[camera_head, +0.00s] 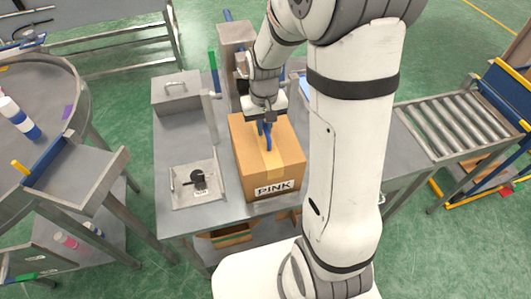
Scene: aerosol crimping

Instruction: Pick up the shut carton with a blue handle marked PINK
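The shut carton (250,176) is a brown box with tape along its top and a white PINK label (274,187) on its front side. It stands on the grey metal table (178,223). Its blue handle (267,138) rises from the middle of the top. My gripper (266,120) is directly above the carton, with its fingers at the blue handle. The picture is too small to tell whether the fingers are closed on the handle. My arm hides part of the area to the right of the carton.
A square metal plate with a black knob (198,180) lies left of the carton. A lidded metal box (177,92) and a column-like machine (237,40) stand behind. A roller conveyor (455,123) is at the right, a round table (72,90) at the left.

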